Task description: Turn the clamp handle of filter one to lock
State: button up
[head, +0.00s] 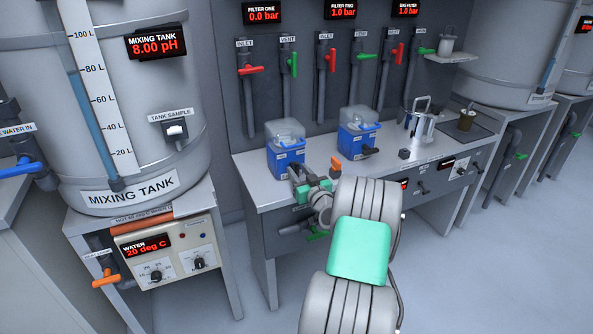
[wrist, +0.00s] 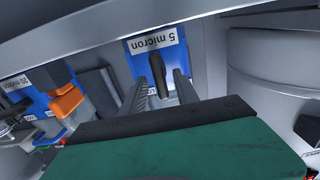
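Filter one (head: 284,158) is the left blue housing with a clear cover on the bench, under the "FILTER ONE 0.0 bar" display (head: 262,12). My gripper (head: 293,172) is at its front, over the bench edge. In the wrist view, a blue face (wrist: 138,68) labelled "5 micron" is ahead. A dark clamp handle (wrist: 158,72) sticks out from it. My gripper's fingers (wrist: 161,88) stand on either side of this handle, apart, with narrow gaps showing. Whether either finger touches the handle is hard to tell. In the head view the handle is mostly hidden by my gripper.
Filter two (head: 357,138) stands to the right, with a dark handle (head: 370,151). An orange part (head: 336,163) shows near my gripper. In the wrist view an orange part (wrist: 66,102) is at left. The mixing tank (head: 140,110) is at left. A steel pot (head: 424,122) stands right.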

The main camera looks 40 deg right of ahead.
jog(key=shift+x, duration=0.85)
jog(key=shift+c, duration=0.3)
grip_shut()
